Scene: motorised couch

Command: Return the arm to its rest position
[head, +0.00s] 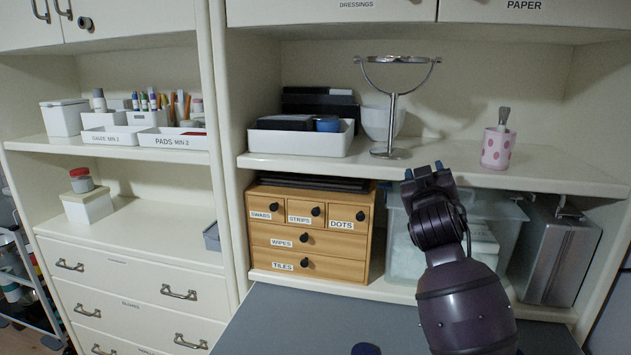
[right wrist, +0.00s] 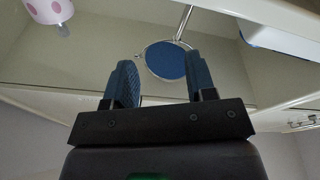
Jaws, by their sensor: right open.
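My right arm comes in from the lower right of the head view. Its gripper (head: 428,172) points up and away, just in front of the shelf edge and below the round mirror on a stand (head: 391,105). In the right wrist view the two blue fingers of this gripper (right wrist: 160,85) stand apart with nothing between them. My left gripper is not in the frames.
The shelf (head: 450,160) above the gripper holds a white tray (head: 290,142) and a pink spotted cup (head: 497,148). Behind the arm stand a clear plastic bin (head: 405,245) and a grey case (head: 553,255). A wooden drawer box (head: 306,232) is to the left. The grey surface (head: 300,325) in front is mostly clear.

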